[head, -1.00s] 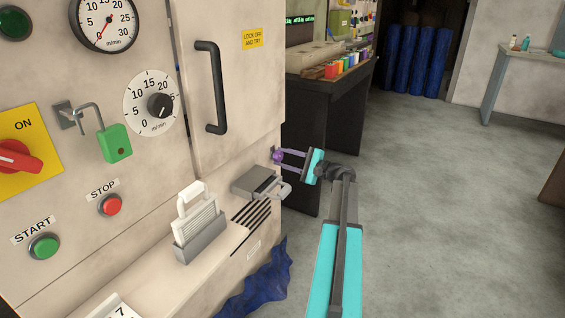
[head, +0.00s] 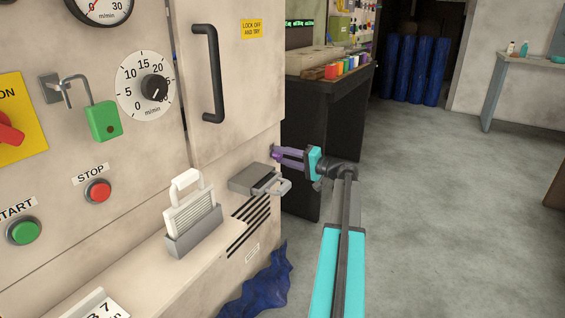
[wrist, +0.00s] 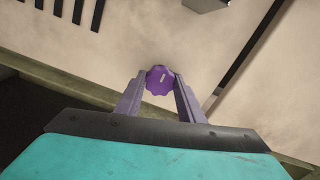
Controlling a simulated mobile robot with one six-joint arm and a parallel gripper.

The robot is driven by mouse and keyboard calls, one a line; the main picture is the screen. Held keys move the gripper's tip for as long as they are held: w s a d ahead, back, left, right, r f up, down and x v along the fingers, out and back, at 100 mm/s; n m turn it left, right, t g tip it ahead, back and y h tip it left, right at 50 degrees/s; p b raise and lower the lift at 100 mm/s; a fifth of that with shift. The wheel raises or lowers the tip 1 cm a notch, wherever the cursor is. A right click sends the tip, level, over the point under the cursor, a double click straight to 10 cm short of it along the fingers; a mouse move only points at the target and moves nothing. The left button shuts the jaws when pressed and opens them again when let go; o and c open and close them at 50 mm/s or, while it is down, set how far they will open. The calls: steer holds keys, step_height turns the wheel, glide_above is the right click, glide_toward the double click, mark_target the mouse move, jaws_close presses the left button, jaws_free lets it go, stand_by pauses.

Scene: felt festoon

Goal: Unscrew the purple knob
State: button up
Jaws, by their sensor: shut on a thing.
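The purple knob (wrist: 160,80) is a lobed knob with a small pale mark on its face, set on the cream machine panel. In the wrist view it sits between the tips of my gripper's two fingers, which touch it on both sides. My gripper (head: 276,155) reaches the panel's right edge in the head view, its purple-grey fingers shut on the knob. The fingers mostly hide the knob in the head view.
A grey box with a metal loop (head: 260,181) juts from the panel left of my gripper. A black door handle (head: 209,75) is above. A dark bench (head: 322,120) stands behind. Blue cloth (head: 255,285) hangs low. Grey floor to the right is clear.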

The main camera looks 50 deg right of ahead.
steer(key=shift+f+n, duration=0.15)
steer(key=shift+n, duration=0.45)
steer(key=o, duration=1.1)
steer(key=shift+c, duration=0.2)
steer(key=shift+s, duration=0.1)
steer(key=p+v, duration=0.3)
steer(key=v, duration=1)
steer(key=shift+s, duration=0.4)
